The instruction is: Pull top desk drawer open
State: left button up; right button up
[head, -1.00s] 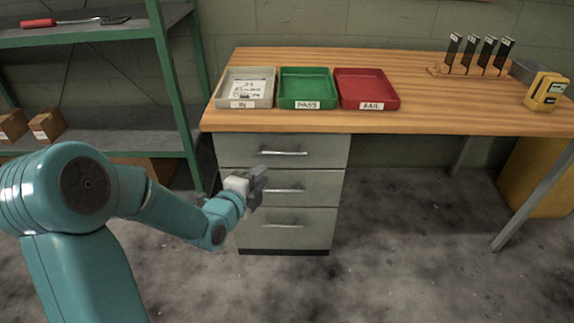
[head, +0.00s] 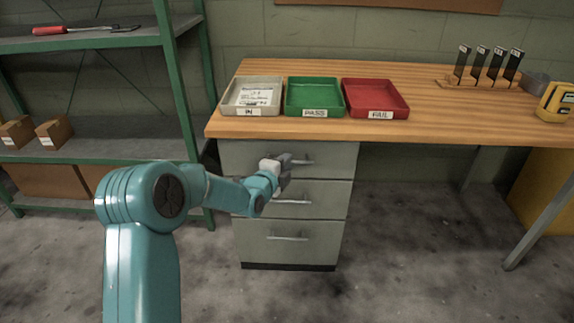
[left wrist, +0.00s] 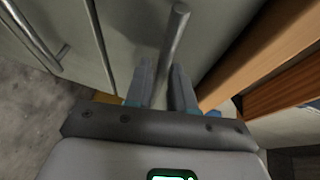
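The grey desk cabinet has a top drawer (head: 332,158), which looks shut and flush with the drawers below. Its bar handle (head: 303,160) is partly hidden behind my left gripper (head: 286,169). In the left wrist view my gripper's two fingers (left wrist: 164,88) stand apart, with the handle bar (left wrist: 174,38) running between them. A small gap seems to show beside the bar, so the fingers look open around it; contact is not clear. My right gripper is not in view.
The wooden desktop (head: 440,127) overhangs the cabinet just above the drawer. On it stand a grey tray (head: 252,111), a green tray (head: 314,113) and a red tray (head: 378,113). A green metal shelf (head: 178,95) stands left of the cabinet. The floor in front is clear.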

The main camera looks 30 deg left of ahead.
pick_arm(q)
jog(key=shift+w+a+f, duration=0.1)
jog(key=shift+w, duration=0.55)
grip_shut()
